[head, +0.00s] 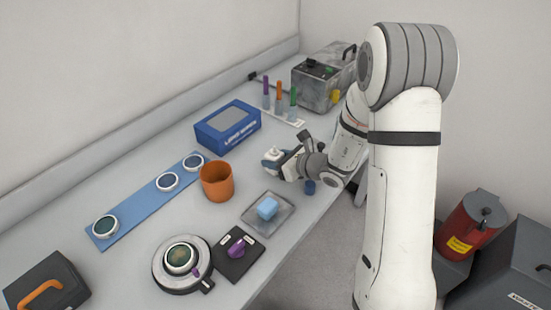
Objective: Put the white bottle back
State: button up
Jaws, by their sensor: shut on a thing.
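The white bottle (275,151) is small in the head view, right of the middle of the bench, and only its pale upper part shows clearly. My gripper (280,161) reaches in from the right, low over the bench, and is shut on the bottle. The fingers hide part of it. The bottle looks roughly upright. I cannot tell whether its base touches the bench.
A small dark blue cylinder (310,187) is near the bench edge. A rack (296,122) holds coloured-topped droppers behind.

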jog(key=shift+f, duration=0.1)
jog(key=o, duration=1)
